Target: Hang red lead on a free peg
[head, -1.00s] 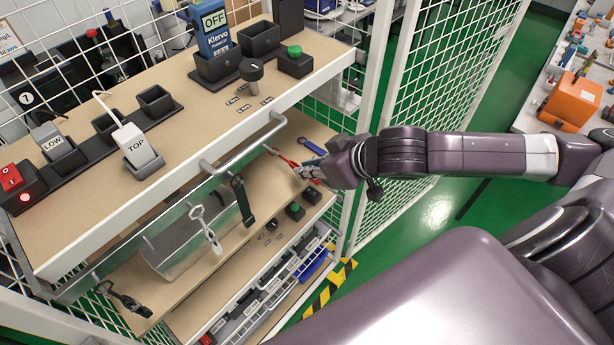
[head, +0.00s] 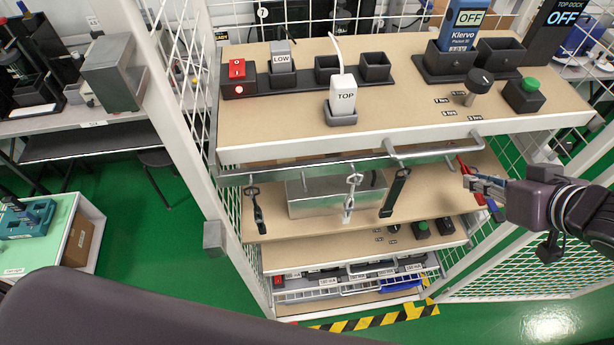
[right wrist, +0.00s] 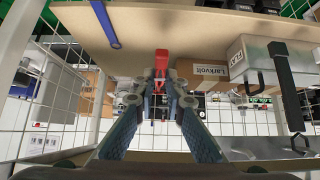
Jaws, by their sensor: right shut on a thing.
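The red lead (head: 463,166) is at the right end of the middle shelf, beside the rack's right side. My right gripper (head: 474,183) is shut on it; in the right wrist view the red lead (right wrist: 161,62) stands out beyond the closed fingertips (right wrist: 160,88). A metal rail (head: 300,171) runs along the front under the top board. A dark lead (head: 257,212), a pale lead (head: 351,192) and a black lead (head: 395,195) hang from it. Individual pegs are too small to make out clearly. My left gripper is out of view.
A white bar handle (head: 430,156) juts out near the rail's right part. A metal bin (head: 315,200) sits behind the hanging leads. A blue strip (right wrist: 105,24) lies close by in the right wrist view. Mesh panels (head: 540,235) stand at the right.

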